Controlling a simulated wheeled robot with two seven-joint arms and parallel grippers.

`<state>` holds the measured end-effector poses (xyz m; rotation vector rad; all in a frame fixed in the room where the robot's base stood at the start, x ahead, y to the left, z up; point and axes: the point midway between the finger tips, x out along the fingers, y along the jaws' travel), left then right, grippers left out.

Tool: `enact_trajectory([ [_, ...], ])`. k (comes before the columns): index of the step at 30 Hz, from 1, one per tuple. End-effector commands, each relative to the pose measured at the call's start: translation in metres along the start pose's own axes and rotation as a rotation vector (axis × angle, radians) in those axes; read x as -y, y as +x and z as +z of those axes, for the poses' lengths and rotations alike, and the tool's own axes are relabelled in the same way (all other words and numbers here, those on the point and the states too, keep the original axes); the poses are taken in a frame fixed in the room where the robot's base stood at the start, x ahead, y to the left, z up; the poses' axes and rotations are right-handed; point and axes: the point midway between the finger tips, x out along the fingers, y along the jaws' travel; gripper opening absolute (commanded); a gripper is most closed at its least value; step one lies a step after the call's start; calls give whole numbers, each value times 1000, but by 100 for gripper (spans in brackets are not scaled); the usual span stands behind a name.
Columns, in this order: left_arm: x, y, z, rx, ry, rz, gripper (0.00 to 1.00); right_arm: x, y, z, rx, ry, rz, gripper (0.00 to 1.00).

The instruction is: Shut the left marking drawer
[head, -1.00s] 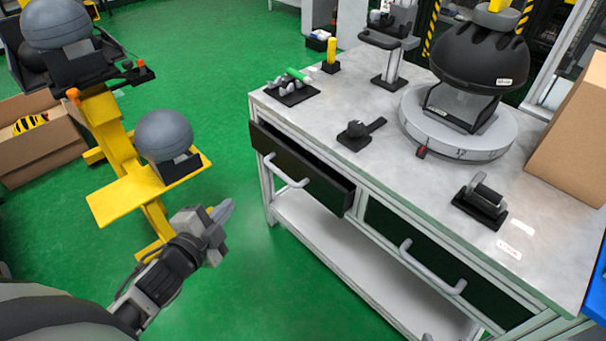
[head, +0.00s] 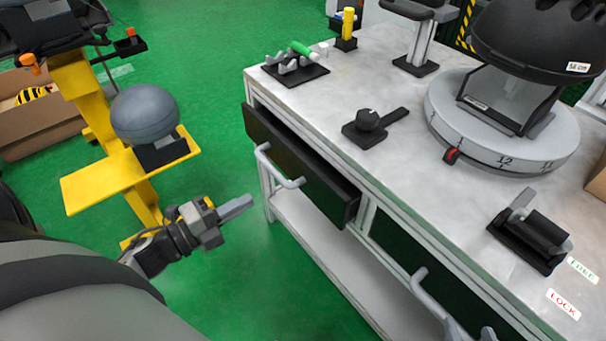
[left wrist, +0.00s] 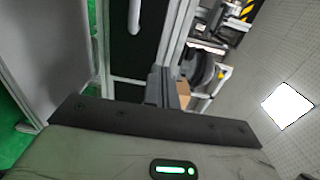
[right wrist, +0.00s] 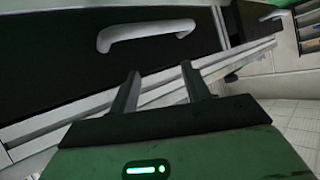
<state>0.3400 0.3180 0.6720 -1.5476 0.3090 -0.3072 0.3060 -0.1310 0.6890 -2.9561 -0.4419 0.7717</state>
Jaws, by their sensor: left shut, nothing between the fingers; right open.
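The left marking drawer (head: 325,180) has a dark front and stands partly out of the bench, with a gap behind its top edge. Its pale bar handle (head: 276,168) faces me. My left gripper (head: 240,205) is shut and empty, in front of the drawer and to the left of its handle, apart from it. In the left wrist view my fingers (left wrist: 165,82) point toward a dark panel with a pale handle (left wrist: 134,14). My right gripper (right wrist: 160,82) is open and empty below a pale handle (right wrist: 146,33) on a dark front; I cannot tell which drawer that is.
The right drawer (head: 400,262) sits beside the left one. On the bench top (head: 390,165) stand a turntable (head: 500,150) with a dark dome, a black knob block (head: 368,124) and a lever clamp (head: 530,232). Green floor between is clear.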

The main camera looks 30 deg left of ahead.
Motion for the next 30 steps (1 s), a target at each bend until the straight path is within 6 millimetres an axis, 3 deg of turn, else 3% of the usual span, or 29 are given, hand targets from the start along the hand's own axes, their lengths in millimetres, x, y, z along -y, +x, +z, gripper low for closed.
enact_trajectory([
  [5, -1, 17, 0, -1, 0, -4, 0, 0, 0, 0, -3, 1, -2, 48],
  [15, 0, 89, 0, -1, 0, -4, 0, 0, 1, 2, 0, 2, -2, 48],
  [21, -1, 122, 0, 0, 0, -2, 0, 0, 2, 5, 9, 3, -3, 48],
  [30, -2, 140, 0, 1, -2, 1, 0, 0, 5, 5, 9, 1, -4, 48],
])
